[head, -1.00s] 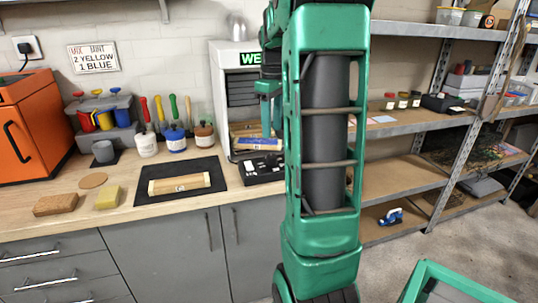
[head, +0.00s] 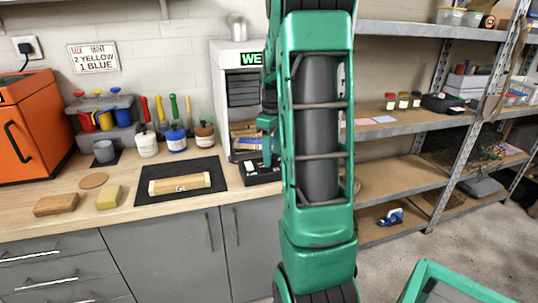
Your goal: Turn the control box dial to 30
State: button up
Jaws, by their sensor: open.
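No dial or number scale can be made out in the head view. A low black box (head: 258,174) with pale marks on top stands on the bench at the foot of a white cabinet (head: 225,62); I cannot tell whether it is the control box. My gripper (head: 267,158) points down in front of the cabinet's open front, close to the black box. It is small and partly hidden by my green arm, and nothing is seen between its fingers. I cannot tell whether it touches the box. My arm also hides the right part of the cabinet and its green-lettered sign (head: 251,60).
A dark mat (head: 150,198) with a wooden block (head: 180,184) lies on the bench left of the cabinet. Paint jars (head: 176,140), a sponge (head: 109,197) and an orange machine (head: 40,125) stand farther left. Metal shelves (head: 400,130) stand at right.

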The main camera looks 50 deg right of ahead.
jog(key=c, duration=1)
jog(key=shift+c, duration=0.2)
